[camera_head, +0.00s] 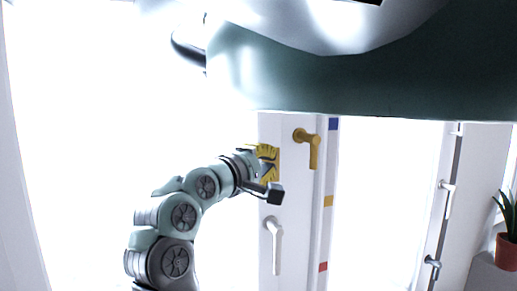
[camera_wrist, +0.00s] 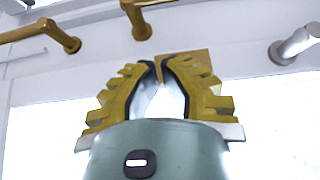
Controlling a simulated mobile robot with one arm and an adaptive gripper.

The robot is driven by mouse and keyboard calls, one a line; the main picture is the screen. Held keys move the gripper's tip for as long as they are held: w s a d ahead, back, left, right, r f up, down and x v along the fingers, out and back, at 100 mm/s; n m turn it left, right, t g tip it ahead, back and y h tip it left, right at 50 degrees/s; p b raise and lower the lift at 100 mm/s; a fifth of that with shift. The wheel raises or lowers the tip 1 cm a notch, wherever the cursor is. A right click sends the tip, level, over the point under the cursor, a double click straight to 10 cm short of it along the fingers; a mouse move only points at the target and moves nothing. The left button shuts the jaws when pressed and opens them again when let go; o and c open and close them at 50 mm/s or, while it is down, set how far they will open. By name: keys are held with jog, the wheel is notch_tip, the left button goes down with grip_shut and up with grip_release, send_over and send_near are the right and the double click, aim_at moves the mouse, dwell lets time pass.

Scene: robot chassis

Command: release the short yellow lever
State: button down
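In the head view a yellow lever (camera_head: 314,153) hangs down from its pivot on the upper part of a white frame. In the wrist view two yellow levers show: a longer-looking one at the left (camera_wrist: 40,32) and a shorter-looking, perhaps foreshortened one at the top middle (camera_wrist: 136,16). My gripper (camera_head: 268,160) has yellow ribbed fingers and is left of the yellow lever in the head view. In the wrist view its fingertips (camera_wrist: 159,65) are close together, below the levers. A flat tan-yellow patch (camera_wrist: 190,62) shows behind them; whether they touch it is unclear.
A silver-white handle (camera_head: 274,232) is below my gripper on the same frame; a silver handle (camera_wrist: 297,43) shows at the wrist view's right. Blue, yellow and red squares line the frame edge. A potted plant (camera_head: 507,248) stands at the far right.

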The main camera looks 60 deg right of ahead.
jog(key=s+d+p, duration=0.1)
jog(key=d+p, duration=0.1)
jog(key=p, duration=0.1)
jog(key=s+d+p, duration=0.1)
jog(key=d+p, duration=0.2)
jog(key=s+d+p, duration=0.1)
jog(key=d+p, duration=0.2)
jog(key=shift+s+d, duration=0.2)
jog(key=shift+d, duration=0.05)
jog(key=shift+f+b, duration=0.2)
jog(key=shift+b, duration=0.2)
jog(key=shift+b, duration=0.8)
